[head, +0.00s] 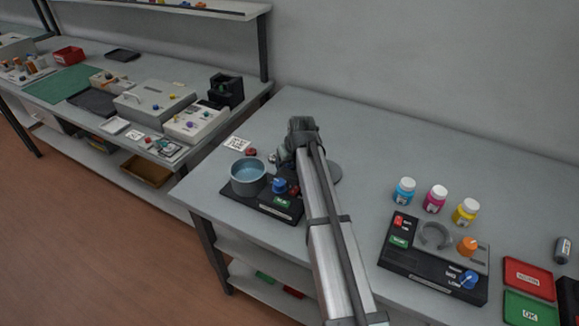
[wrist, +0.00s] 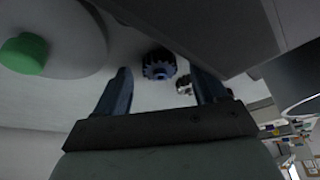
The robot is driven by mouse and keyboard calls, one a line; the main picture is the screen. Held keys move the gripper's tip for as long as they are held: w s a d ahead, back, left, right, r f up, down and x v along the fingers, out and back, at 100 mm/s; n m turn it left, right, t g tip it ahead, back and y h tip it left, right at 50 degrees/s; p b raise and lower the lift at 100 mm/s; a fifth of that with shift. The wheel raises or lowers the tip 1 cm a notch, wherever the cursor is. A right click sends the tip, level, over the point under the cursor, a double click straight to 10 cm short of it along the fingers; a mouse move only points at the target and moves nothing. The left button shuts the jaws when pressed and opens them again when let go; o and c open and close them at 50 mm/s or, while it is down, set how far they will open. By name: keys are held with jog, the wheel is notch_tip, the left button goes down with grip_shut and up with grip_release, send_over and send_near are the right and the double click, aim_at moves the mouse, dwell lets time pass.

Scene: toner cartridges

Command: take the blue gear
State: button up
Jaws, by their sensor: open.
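A dark blue toothed gear (wrist: 158,62) shows in the wrist view, just beyond and between the fingertips, against a pale surface. My gripper (wrist: 160,75) is open, with one finger on each side of the gear in the picture and a visible gap to each. I cannot tell how far the gear is from the fingers in depth. In the head view my gripper (head: 287,158) is over the back left of the near table, behind the black base unit. I cannot make out the gear there; my arm covers part of that area.
A green knob (wrist: 24,54) on a round grey body shows left in the wrist view. Coloured jars (head: 435,199) and a second black unit (head: 420,268) stand at right.

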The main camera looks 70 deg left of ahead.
jog(key=c, duration=1.1)
jog(key=shift+r, duration=0.15)
